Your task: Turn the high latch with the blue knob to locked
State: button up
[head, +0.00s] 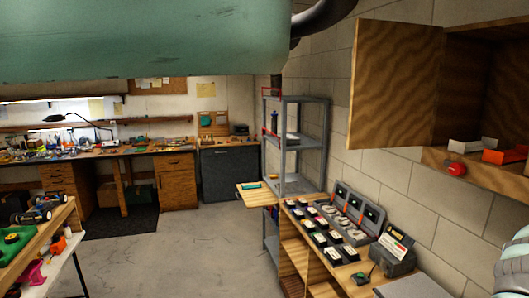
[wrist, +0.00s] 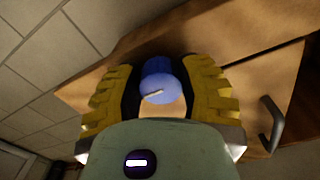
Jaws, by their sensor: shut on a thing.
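The blue knob (wrist: 161,89) is in the middle of the wrist view, with a short pale mark on its rounded face. My gripper (wrist: 158,78) has its yellow ridged fingers on both sides of the knob and is shut on it. Behind the knob is a wooden panel (wrist: 237,82). The latch's body behind the knob is mostly hidden by the knob and fingers, so its turn position cannot be told. Neither the knob nor my gripper can be made out in the head view.
A metal bar handle (wrist: 272,127) stands out from the wood right of my gripper. In the head view, an open wooden cabinet door (head: 393,84) hangs at upper right. Below it is a bench with chargers (head: 337,222). The concrete floor (head: 175,245) is clear in the middle.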

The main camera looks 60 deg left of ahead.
jog(key=shift+f, duration=0.1)
jog(key=c, duration=0.3)
jog(key=shift+n+b, duration=0.3)
jog(key=shift+f+n+b, duration=0.1)
jog(key=shift+n+b, duration=0.3)
jog(key=shift+n, duration=0.1)
jog(key=shift+n+b, duration=0.8)
jog(key=shift+n, duration=0.4)
jog(key=n+b, duration=0.2)
jog(key=n, duration=0.2)
jog(key=shift+n, duration=0.3)
jog(key=n, duration=0.4)
jog(key=shift+s+d+n, duration=0.1)
jog(key=shift+n, duration=0.2)
jog(key=n, duration=0.4)
jog(key=shift+d+r+n, duration=0.1)
jog(key=shift+r+n, duration=0.15)
jog(key=shift+n, duration=0.05)
jog(key=shift+p, duration=0.3)
